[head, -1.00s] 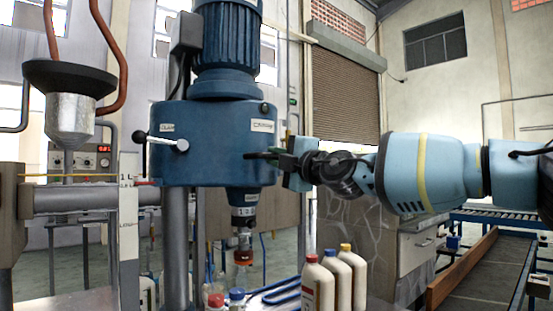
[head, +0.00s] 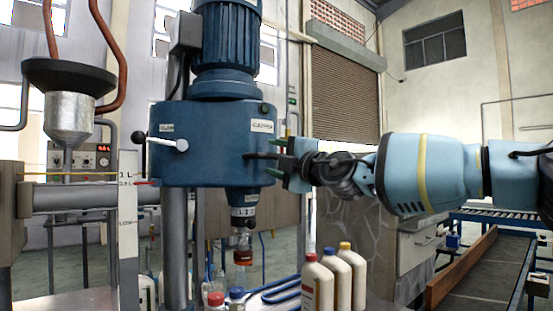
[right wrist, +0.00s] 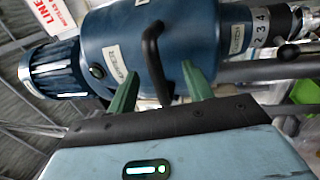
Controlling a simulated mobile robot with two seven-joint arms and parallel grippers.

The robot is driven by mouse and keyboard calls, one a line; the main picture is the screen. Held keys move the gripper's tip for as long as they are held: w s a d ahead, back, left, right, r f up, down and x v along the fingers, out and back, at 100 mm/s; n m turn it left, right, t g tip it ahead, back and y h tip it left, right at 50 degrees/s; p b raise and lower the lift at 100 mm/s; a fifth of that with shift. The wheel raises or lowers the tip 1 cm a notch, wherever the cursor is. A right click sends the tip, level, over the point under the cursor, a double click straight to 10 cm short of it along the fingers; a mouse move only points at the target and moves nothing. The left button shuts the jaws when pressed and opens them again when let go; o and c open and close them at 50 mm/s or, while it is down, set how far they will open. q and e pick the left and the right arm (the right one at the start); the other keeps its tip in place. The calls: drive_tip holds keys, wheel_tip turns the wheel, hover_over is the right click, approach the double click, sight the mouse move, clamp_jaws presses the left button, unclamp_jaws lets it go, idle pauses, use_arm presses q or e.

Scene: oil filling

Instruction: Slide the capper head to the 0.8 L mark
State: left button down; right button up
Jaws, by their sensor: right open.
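The capper head (head: 205,158) is a blue housing with a ribbed motor on top, on a grey column in the head view. A dark bar handle (head: 261,156) sticks out of its right side. A white scale strip (head: 127,240) stands to its left, with a red pointer (head: 147,183) near the small 0.8 L line. My right gripper (head: 284,156) is open at the handle. In the right wrist view, the bent black handle (right wrist: 152,55) lies between the green fingers (right wrist: 160,82); I cannot tell whether they touch it. My left gripper is not in view.
White bottles with red, yellow and blue caps (head: 330,280) stand below the gripper. A metal funnel (head: 68,115) is at the left. A wood-sided conveyor (head: 470,270) runs at the right.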

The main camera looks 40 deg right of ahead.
drive_tip(key=shift+r, duration=0.1)
idle(0.4)
drive_tip(key=shift+v, duration=2.4)
drive_tip(key=v, duration=0.4)
drive_tip(key=shift+s, duration=0.15)
